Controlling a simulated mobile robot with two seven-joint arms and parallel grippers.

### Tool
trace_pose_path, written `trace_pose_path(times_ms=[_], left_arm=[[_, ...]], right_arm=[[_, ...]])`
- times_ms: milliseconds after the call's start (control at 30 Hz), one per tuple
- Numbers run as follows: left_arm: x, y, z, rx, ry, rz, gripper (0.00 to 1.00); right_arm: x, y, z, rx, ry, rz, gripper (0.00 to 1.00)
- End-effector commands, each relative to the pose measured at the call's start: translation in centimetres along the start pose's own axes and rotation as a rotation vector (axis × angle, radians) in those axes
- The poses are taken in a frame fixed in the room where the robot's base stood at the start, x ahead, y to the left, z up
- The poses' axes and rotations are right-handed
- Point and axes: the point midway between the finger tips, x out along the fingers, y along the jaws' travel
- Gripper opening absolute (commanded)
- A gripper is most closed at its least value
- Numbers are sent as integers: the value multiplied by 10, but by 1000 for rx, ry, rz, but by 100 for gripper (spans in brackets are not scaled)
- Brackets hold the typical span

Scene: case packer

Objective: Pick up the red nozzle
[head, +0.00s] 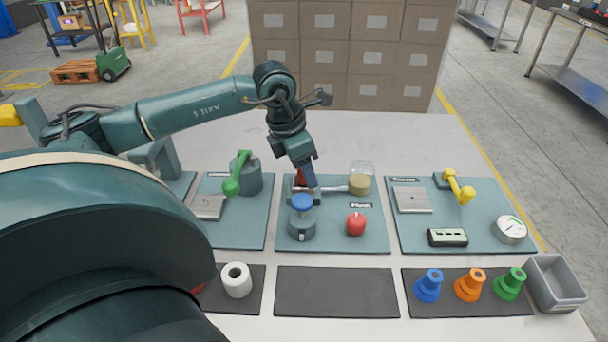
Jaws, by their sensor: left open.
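A red part (301,177) shows on the middle teal mat, partly hidden by my left gripper. Its shape is like a nozzle, but I cannot see all of it. My left gripper (311,186) points down just in front of and beside this red part, over the station with the blue-capped grey pot (302,218). It is open, and I see nothing held in it. Blue (429,286), orange (470,285) and green (510,284) nozzles stand on the right dark mat. My right gripper is out of view.
A clear jar with tan contents (360,180) and a round red object (356,224) are close on the right. The middle dark mat (336,292) is empty. A grey bin (555,284) is far right.

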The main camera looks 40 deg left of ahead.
Motion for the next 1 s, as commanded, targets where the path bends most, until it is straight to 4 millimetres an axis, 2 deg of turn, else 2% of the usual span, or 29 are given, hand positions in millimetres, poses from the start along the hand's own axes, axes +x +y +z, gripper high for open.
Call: trace_pose_path(times_ms=[200, 800, 1000], left_arm=[[0, 0, 0, 0, 0, 0, 50], [0, 0, 0, 0, -1, 0, 1], [-1, 0, 0, 0, -2, 1, 0]], right_arm=[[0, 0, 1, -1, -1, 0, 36], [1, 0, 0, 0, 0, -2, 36], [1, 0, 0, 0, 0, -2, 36]])
